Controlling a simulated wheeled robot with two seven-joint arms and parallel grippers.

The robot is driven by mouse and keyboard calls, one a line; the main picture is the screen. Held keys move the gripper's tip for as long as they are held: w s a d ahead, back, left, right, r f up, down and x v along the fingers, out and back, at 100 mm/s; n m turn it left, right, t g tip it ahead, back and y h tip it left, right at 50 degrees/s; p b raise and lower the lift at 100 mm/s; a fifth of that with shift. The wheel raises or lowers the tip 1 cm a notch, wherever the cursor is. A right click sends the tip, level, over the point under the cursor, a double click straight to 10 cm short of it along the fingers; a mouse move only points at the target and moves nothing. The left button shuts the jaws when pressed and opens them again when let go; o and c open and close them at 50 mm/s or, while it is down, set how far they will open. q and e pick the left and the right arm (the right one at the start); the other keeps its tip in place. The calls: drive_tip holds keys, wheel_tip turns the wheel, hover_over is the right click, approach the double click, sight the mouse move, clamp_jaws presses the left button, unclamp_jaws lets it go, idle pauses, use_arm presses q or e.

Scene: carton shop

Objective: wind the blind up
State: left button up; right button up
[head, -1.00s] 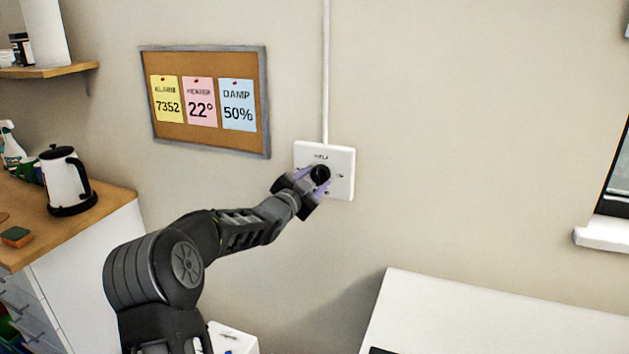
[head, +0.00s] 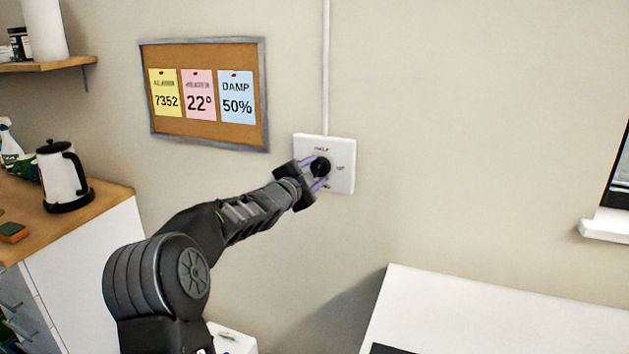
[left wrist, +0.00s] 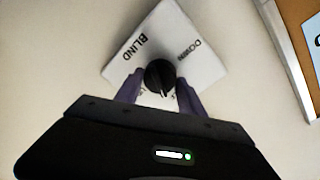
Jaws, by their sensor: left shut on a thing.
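A white square wall plate (head: 341,181) carries a round black knob (head: 320,167). In the head view, "HALF" can be made out above the knob. In the left wrist view the plate (left wrist: 200,62) shows the words "BLIND" and "DOWN", and other lettering is partly hidden by the gripper. My left gripper (head: 314,173) is shut on the knob, with its purple fingers on either side of it. In the left wrist view the knob (left wrist: 160,77) sits between the fingertips. The blind itself cannot be made out. My right gripper is not in view.
A cork board (head: 205,134) with three notes hangs left of the plate. A window sill (head: 605,226) is at the right edge. A white surface (head: 480,310) lies below right. A counter (head: 100,197) with a kettle (head: 63,178) stands at left.

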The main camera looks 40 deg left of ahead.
use_arm(q)
drive_tip(key=m+b, duration=0.3)
drive_tip(key=m, duration=0.3)
drive_tip(key=shift+d+f+g+b, duration=0.1)
drive_tip(key=shift+g+b, duration=0.2)
drive_tip(key=shift+g, duration=0.1)
drive_tip(key=m+b, duration=0.1)
drive_tip(key=m, duration=0.2)
drive_tip(key=shift+y+b, duration=0.3)
drive_tip(key=shift+b, duration=0.1)
drive_tip(key=shift+m+y+b, duration=0.3)
drive_tip(key=shift+m+b, duration=0.4)
drive_tip(key=shift+m, duration=1)
drive_tip(key=o, duration=1.4)
drive_tip(key=shift+c, duration=0.2)
drive_tip(key=shift+r, duration=0.2)
drive_tip(key=shift+s, duration=0.1)
